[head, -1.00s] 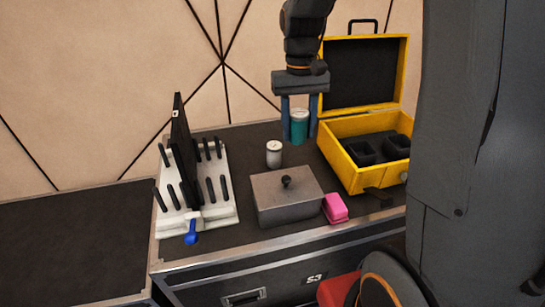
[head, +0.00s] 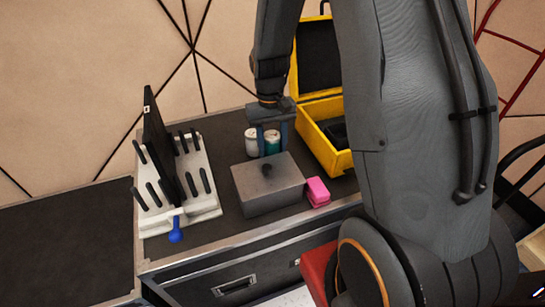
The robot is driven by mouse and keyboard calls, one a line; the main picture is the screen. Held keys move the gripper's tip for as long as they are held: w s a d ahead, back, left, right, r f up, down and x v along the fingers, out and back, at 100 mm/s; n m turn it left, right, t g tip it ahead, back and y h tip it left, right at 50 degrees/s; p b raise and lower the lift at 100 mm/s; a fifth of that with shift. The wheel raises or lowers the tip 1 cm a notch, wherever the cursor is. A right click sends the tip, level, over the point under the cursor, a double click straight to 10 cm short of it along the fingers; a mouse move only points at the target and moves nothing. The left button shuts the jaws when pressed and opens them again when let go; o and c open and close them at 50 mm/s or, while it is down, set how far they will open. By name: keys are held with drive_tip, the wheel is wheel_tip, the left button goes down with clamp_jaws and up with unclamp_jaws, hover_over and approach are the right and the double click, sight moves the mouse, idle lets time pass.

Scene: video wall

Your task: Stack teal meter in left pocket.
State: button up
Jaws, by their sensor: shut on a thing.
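The teal meter (head: 272,145) is a small cylinder with a pale top, behind the grey lidded box. My gripper (head: 272,140) points down and is shut on it, one finger on each side. The box hides part of its lower end, so I cannot tell if it touches the table. The yellow case (head: 318,112) stands open to the right with its lid up. Its dark foam (head: 336,130) shows only in part; my arm covers much of it, and I cannot make out the left pocket.
A white canister (head: 251,143) stands close left of the teal meter. The grey box (head: 268,187) with a black knob and a pink block (head: 317,191) are in front. A white pegged rack (head: 185,205) with a dark upright panel and blue handle (head: 175,230) is at left.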

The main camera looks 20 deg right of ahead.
drive_tip(key=shift+f+p, duration=0.3)
drive_tip(key=shift+f, duration=2.05)
drive_tip(key=shift+f, duration=0.15)
drive_tip(key=o, duration=1.2)
